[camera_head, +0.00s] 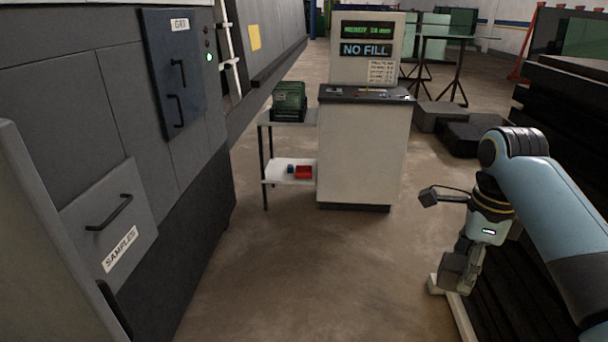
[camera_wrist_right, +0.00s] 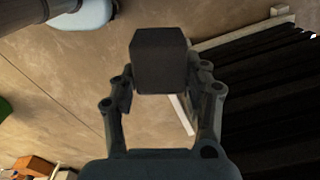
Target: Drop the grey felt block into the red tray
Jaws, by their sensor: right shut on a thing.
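My right gripper (camera_head: 463,262) hangs at the right of the head view, pointing down. In the wrist view the right gripper (camera_wrist_right: 162,85) has its two fingers on either side of a dark grey block (camera_wrist_right: 160,58), shut on it. The grey block (camera_head: 455,273) also shows below the fingers in the head view, held clear of the floor. A small red tray (camera_head: 304,172) sits on the white lower shelf of a stand at the middle, far ahead and to the left of the gripper. The inside of the tray is too small to make out. My left gripper is not in view.
A green box (camera_head: 289,101) stands on the upper shelf (camera_head: 270,118). A pale console (camera_head: 360,150) reading "NO FILL" is right of the stand. Dark stacked slabs (camera_head: 500,310) lie near the gripper. The middle floor is clear.

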